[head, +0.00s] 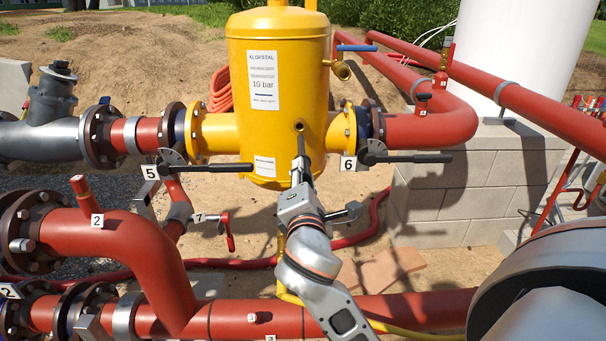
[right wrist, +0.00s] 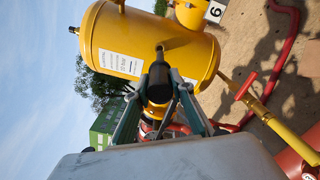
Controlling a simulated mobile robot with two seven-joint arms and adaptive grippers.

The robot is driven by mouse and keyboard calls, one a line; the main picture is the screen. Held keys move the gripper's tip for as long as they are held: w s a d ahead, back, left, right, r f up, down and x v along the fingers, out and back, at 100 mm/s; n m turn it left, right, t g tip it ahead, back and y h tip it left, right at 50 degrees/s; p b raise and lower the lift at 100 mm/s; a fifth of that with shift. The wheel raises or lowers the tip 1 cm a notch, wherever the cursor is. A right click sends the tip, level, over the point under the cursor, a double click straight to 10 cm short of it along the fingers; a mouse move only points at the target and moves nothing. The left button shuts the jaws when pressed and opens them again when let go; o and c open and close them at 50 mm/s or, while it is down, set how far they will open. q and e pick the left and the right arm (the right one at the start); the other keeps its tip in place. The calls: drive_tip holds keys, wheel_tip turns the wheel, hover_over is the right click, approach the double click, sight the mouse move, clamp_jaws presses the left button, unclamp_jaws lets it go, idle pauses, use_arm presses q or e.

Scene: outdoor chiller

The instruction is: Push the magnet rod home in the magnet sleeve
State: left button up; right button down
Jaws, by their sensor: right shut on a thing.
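The yellow tank (head: 277,80) stands in the middle of the head view, between two yellow flanged pipe stubs. The magnet sleeve (head: 299,126) is a small brass-coloured round fitting low on its front. My right gripper (head: 301,172) points up at the tank just below the sleeve. In the right wrist view my right gripper (right wrist: 160,100) is shut on the dark knob of the magnet rod (right wrist: 158,84). The rod's thin front end (right wrist: 160,50) reaches to the tank wall. How deep it sits in the sleeve is hidden. My left gripper is not in view.
Black valve levers marked 5 (head: 205,166) and 6 (head: 415,158) flank the tank. Thick red pipes (head: 120,240) run at the left and below. A small red-handled valve (head: 228,232) hangs left. A grey block wall (head: 465,190) stands right.

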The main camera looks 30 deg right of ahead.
sight(302, 155)
drive_tip(key=shift+x, duration=2.85)
drive_tip(key=shift+w+r, duration=0.1)
drive_tip(key=shift+w, duration=0.05)
